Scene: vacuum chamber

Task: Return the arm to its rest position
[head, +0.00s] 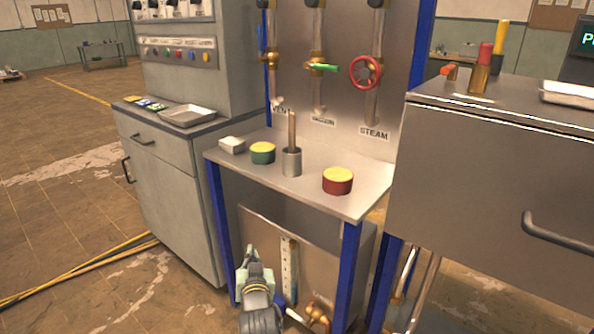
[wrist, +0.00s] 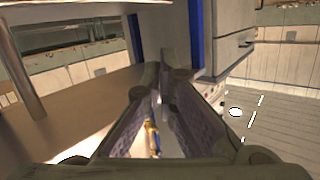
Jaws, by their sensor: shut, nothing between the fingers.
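My gripper (head: 251,252) is low in the head view, in front of the lower part of the steel stand and below its shelf. The rest of my arm runs down out of the bottom edge. In the wrist view my gripper (wrist: 159,75) has its two fingers meeting at the tips, with nothing seen held between them. The gap nearer the palm shows a yellowish part beyond, too small to make out.
The steel shelf (head: 320,197) holds a green tin (head: 263,154), a red tin (head: 338,182), a metal cup (head: 291,164) with a rod and a small white box (head: 231,145). A red valve wheel (head: 366,72) is above. Cabinets flank it; floor is open at left.

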